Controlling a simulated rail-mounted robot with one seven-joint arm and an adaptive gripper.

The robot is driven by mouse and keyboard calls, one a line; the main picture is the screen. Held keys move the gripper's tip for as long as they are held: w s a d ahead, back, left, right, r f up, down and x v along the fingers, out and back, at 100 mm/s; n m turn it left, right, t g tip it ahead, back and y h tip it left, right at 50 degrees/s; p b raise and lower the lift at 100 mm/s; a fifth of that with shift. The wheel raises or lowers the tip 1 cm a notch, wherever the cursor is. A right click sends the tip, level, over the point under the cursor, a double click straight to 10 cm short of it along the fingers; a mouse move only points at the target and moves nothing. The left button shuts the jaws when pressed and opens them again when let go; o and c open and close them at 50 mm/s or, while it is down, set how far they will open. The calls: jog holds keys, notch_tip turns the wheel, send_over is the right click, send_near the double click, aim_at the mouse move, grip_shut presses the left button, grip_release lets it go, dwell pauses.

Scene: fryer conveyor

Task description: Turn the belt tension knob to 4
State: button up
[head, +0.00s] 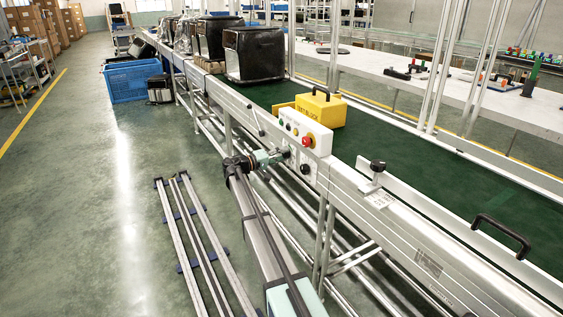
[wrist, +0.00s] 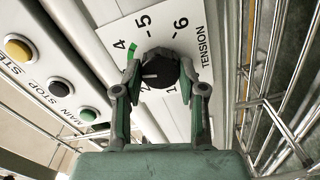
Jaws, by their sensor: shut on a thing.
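The black tension knob (wrist: 160,70) sits on a white dial plate (wrist: 115,30) marked TENSION in the wrist view. The numbers 4, 5 and 6 are readable; lower numbers are partly covered by the fingers and knob. A green mark is beside the 4. A white line on the knob points left, below the 4, towards my left finger. My gripper (wrist: 158,78) is shut on the knob, one finger on each side. In the head view my gripper (head: 282,156) is at the conveyor's side, just below the control box; it largely hides the knob there.
The white control box (head: 318,132) carries a red emergency button (head: 308,141). Another black knob (head: 305,168) is right of my gripper. Yellow (wrist: 18,48), black (wrist: 60,87) and green (wrist: 88,115) buttons are left in the wrist view. A yellow block (head: 322,108) is on the green belt.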

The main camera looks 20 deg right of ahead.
jog(key=m+b, duration=0.3)
jog(key=m, duration=0.1)
jog(key=shift+f, duration=0.15)
jog(key=shift+m+b, duration=0.85)
jog(key=shift+m, duration=0.05)
jog(key=shift+r, duration=0.2)
jog(key=o, duration=1.1)
jog(key=shift+d, duration=0.1)
jog(key=shift+o, duration=0.2)
jog(key=s+a, duration=0.1)
jog(key=a, duration=1.1)
jog(key=shift+s, duration=0.15)
